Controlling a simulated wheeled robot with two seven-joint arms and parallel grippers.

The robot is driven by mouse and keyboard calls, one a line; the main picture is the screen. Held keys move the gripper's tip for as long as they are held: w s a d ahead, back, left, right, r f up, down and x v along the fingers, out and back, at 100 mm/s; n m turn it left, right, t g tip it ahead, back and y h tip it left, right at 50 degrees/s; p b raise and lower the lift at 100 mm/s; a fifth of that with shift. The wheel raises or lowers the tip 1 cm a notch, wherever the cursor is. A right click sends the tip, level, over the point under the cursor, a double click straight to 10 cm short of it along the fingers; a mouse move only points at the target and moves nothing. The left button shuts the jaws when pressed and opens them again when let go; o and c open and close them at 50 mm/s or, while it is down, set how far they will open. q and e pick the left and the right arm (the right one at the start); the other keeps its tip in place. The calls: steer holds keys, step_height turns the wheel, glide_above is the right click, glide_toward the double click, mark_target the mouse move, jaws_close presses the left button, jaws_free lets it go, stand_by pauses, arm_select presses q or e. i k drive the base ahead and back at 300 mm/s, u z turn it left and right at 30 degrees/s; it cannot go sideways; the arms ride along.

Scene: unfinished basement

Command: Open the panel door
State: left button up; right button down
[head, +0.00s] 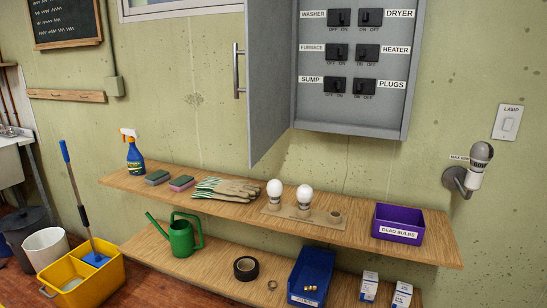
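The grey panel door (268,85) hangs on the left side of the wall-mounted breaker panel (396,95). It is swung wide open, standing out from the wall toward me. Its metal bar handle (238,70) is on the door's free left edge. The panel's inside shows several black switches with labels such as WASHER, DRYER, FURNACE, HEATER, SUMP and PLUGS. The top of the panel and door is cut off by the picture's edge. Neither of my grippers shows in the head view.
Below, a wooden shelf (130,184) holds a spray bottle (135,158), sponges, gloves (226,189), two bulbs and a purple bin (398,223). A lower shelf has a green watering can (181,238) and a blue bin (311,277). A yellow mop bucket (92,285) stands left.

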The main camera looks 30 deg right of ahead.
mark_target(268, 23)
steer(key=k, duration=0.45)
steer(key=z, duration=1.8)
steer(key=i, duration=0.85)
steer(key=u, duration=1.6)
